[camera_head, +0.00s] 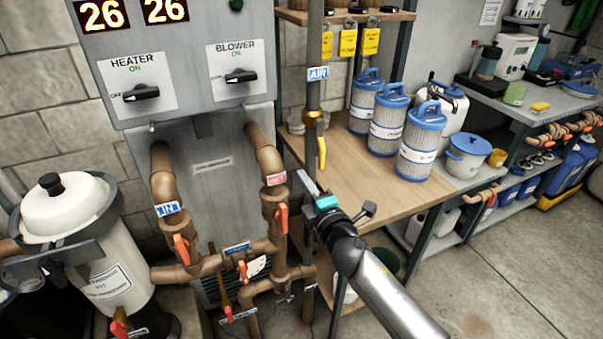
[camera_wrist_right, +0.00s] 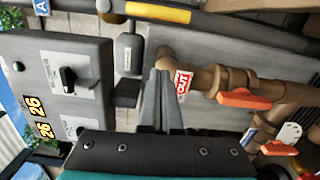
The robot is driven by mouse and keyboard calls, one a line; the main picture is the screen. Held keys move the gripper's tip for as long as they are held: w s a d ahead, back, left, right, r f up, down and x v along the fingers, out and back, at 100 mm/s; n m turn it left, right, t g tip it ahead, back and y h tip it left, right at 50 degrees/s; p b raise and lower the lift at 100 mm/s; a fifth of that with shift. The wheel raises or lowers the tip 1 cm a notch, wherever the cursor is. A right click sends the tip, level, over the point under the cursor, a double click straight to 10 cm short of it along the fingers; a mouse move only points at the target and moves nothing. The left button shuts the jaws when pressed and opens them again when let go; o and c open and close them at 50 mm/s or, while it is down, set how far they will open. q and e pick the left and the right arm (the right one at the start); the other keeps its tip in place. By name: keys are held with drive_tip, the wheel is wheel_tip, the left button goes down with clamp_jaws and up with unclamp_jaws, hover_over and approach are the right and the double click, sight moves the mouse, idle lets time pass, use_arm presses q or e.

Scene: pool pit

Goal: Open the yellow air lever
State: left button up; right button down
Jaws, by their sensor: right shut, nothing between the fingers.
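The yellow air lever (camera_head: 322,152) hangs down beside a thin grey vertical pipe, below a brass-coloured valve body (camera_head: 313,115) and the blue AIR label (camera_head: 317,73). In the right wrist view the lever (camera_wrist_right: 158,12) shows at the top edge, lying along the dark pipe. My right gripper (camera_head: 302,175) is shut and empty, a little below and left of the lever's lower end in the head view. Its closed fingers also show in the right wrist view (camera_wrist_right: 162,75), apart from the lever. My left gripper is not in view.
Brown pipes with orange handles (camera_head: 282,218) stand left of my right gripper, under the grey heater and blower panel (camera_head: 190,60). A wooden shelf (camera_head: 345,180) with blue-topped filter cartridges (camera_head: 420,140) lies behind and right of the lever. Open floor (camera_head: 500,265) is at the lower right.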

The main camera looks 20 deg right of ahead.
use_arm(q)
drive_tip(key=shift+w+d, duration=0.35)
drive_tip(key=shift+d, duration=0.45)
use_arm(e)
drive_tip(key=s+d, duration=0.1)
drive_tip(key=s, duration=0.7)
drive_tip(key=shift+f, duration=0.15)
drive_tip(key=shift+d, duration=0.1)
